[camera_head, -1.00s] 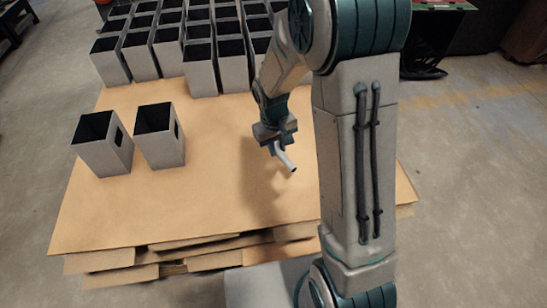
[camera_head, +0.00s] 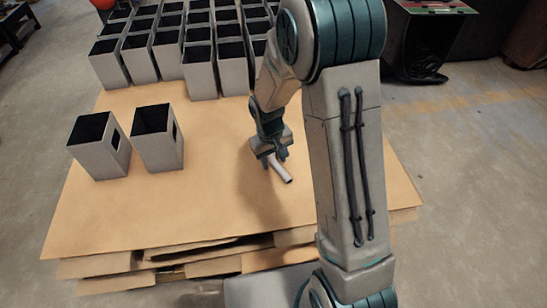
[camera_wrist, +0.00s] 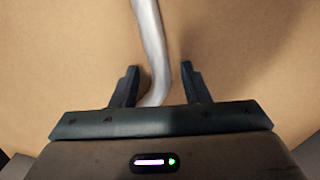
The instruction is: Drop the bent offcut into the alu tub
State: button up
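The bent offcut (camera_head: 281,170) is a grey, pipe-like piece that sticks out below my gripper (camera_head: 272,153), over the right part of the cardboard-topped stack. In the wrist view the bent offcut (camera_wrist: 152,42) runs from the top edge down between the two dark fingers of my gripper (camera_wrist: 161,84), with its bend near them. I cannot make out an alu tub for certain in either view.
Two grey open-topped boxes, one at the left (camera_head: 98,158) and one beside it (camera_head: 158,150), stand on the cardboard (camera_head: 190,205). Several rows of similar boxes (camera_head: 201,78) fill the back. The cardboard's front middle is clear. A black bin (camera_head: 425,45) stands on the floor at the back right.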

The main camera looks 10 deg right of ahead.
aim_at(271, 163)
notch_tip(271, 163, up, 11)
jog(key=p, duration=0.4)
jog(key=s+d+r+m, duration=0.1)
jog(key=s+d+r, duration=0.1)
jog(key=s+r, duration=0.3)
jog(key=s+d+r+m+t+y, duration=0.1)
jog(key=s+r, duration=0.4)
jog(key=s, duration=0.7)
jog(key=shift+s+d+m, duration=0.3)
jog(key=shift+d+m, duration=0.1)
jog(key=shift+d, duration=0.4)
jog(key=shift+s+r, duration=0.1)
jog(key=shift+s, duration=0.3)
jog(key=shift+c, duration=1.1)
